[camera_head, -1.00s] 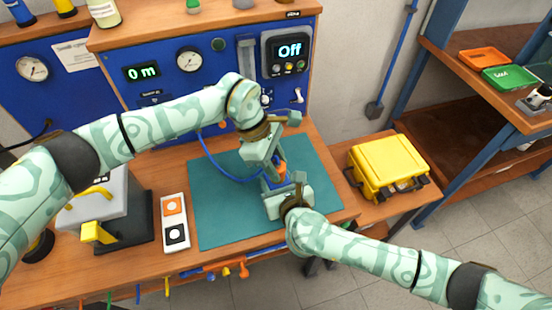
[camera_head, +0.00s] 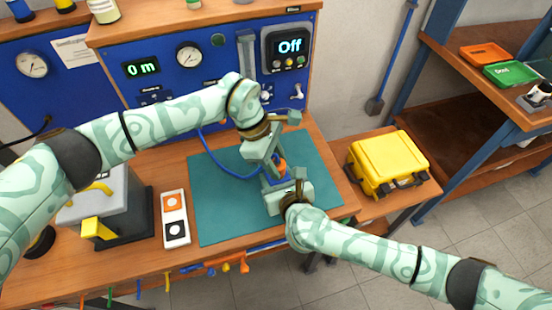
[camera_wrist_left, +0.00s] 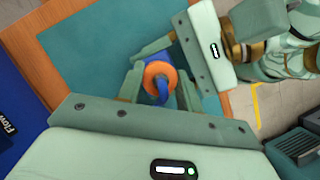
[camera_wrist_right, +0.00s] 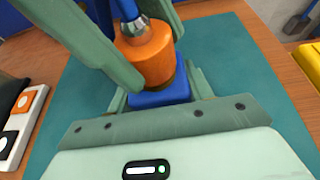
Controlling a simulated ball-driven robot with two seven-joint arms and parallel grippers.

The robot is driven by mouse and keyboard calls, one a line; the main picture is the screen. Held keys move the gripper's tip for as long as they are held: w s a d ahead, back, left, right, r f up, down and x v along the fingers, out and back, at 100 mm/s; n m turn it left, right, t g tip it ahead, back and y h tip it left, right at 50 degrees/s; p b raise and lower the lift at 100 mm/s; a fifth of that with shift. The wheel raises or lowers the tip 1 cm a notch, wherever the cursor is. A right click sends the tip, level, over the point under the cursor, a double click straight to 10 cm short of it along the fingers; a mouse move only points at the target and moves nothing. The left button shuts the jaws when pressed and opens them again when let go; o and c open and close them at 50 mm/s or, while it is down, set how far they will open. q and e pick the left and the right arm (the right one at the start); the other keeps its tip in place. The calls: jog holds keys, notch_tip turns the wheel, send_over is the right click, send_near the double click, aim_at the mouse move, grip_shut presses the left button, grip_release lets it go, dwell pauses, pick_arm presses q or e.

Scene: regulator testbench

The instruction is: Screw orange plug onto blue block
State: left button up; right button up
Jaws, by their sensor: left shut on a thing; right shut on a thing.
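The orange plug (camera_head: 282,167), with a blue hose on its end, is above the mat. It also shows in the left wrist view (camera_wrist_left: 160,76) and the right wrist view (camera_wrist_right: 148,54). My left gripper (camera_head: 274,164) is shut on the plug from above. The blue block (camera_wrist_right: 160,95) is directly under the plug, and they appear to touch; thread engagement is hidden. My right gripper (camera_head: 272,182) is shut on the block from the front right. In the head view the block is mostly covered by the grippers.
A teal mat (camera_head: 215,215) covers the bench middle. A white panel with orange and black buttons (camera_head: 175,220) and a grey machine (camera_head: 100,205) are at left. A yellow case (camera_head: 388,163) sits at right. The blue console (camera_head: 215,60) with a display reading Off stands behind.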

pick_arm(q)
jog(key=shift+f, duration=0.1)
jog(key=shift+m+g+y, duration=0.3)
jog(key=shift+m+g, duration=0.1)
jog(key=shift+m, duration=0.7)
jog(key=m, duration=0.2)
jog(key=m+g+y, duration=0.1)
jog(key=m, duration=0.1)
jog(key=shift+w+d+m+g, duration=0.1)
jog(key=shift+m+g, duration=0.2)
jog(key=shift+m, duration=0.1)
jog(key=m, duration=0.2)
jog(key=m+y, duration=0.1)
jog(key=m, duration=0.1)
jog(key=shift+g+y, duration=0.3)
jog(key=m+y, duration=0.1)
jog(key=m, duration=0.1)
jog(key=shift+m, duration=0.3)
jog(key=o, duration=1)
jog(key=shift+r, duration=2.2)
